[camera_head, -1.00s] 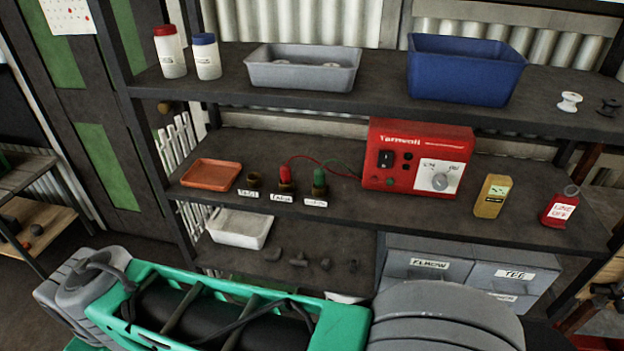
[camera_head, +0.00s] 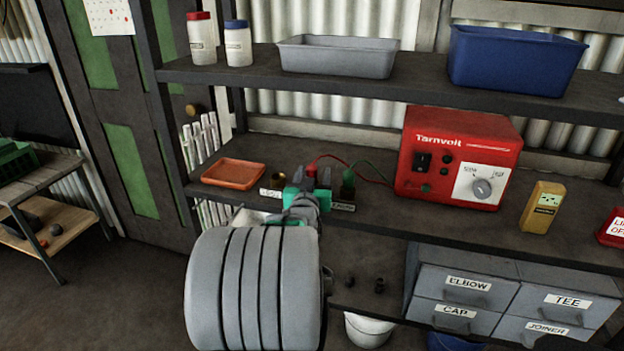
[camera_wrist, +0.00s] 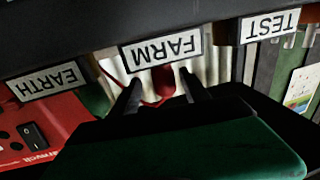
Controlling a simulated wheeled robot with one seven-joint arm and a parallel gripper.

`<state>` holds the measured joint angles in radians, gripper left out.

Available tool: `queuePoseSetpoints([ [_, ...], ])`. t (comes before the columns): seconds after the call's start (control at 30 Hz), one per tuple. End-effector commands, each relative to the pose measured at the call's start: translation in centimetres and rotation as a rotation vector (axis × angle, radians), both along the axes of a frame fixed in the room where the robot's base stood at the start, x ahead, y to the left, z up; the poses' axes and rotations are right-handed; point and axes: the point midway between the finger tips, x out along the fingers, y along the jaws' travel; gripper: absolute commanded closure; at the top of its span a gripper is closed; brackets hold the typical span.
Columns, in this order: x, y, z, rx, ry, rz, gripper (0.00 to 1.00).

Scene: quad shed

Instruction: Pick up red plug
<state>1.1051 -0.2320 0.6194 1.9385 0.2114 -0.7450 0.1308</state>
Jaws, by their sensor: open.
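The red plug (camera_wrist: 163,80) shows in the wrist view between the fingers of my gripper (camera_wrist: 161,86), below the FARM label (camera_wrist: 162,49) in that upside-down picture. The fingers are apart, one on each side of it; I cannot tell whether they touch it. In the head view my gripper (camera_head: 312,180) is at the middle shelf's front edge and hides most of the plug and its socket. The red lead (camera_head: 325,158) runs from there to the red Tarnvolt box (camera_head: 458,158). The green plug (camera_head: 348,178) stands just right of my gripper.
The TEST socket (camera_head: 280,182) stands close left of my gripper, beyond it an orange tray (camera_head: 233,174). A yellow meter (camera_head: 541,207) stands right of the box. The upper shelf (camera_head: 400,88), with a grey tub (camera_head: 338,57) and blue tub (camera_head: 515,62), overhangs the back.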

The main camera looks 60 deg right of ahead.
Motion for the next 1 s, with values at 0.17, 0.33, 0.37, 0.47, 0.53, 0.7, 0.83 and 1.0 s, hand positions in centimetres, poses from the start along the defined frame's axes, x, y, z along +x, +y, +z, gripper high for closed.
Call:
queuePoseSetpoints([
  [0.17, 1.5, -2.8, -0.3, 0.002, 0.001, 0.001, 0.46],
  [0.33, 1.8, -3.7, -0.3, 0.0, 0.001, 0.002, 0.46],
  [0.37, 1.8, -3.7, -0.3, 0.0, 0.001, 0.002, 0.46],
  [0.47, 1.8, -3.7, -0.3, 0.0, 0.0, 0.003, 0.46],
  [0.53, 1.8, -3.6, -0.3, 0.0, 0.0, 0.003, 0.52],
  [0.7, 1.8, -3.6, -0.3, 0.001, 0.0, 0.003, 0.66],
  [0.83, 1.8, -3.6, -0.3, 0.001, 0.0, 0.003, 0.76],
  [1.0, 1.8, -3.6, -0.3, 0.001, 0.0, 0.003, 0.9],
])
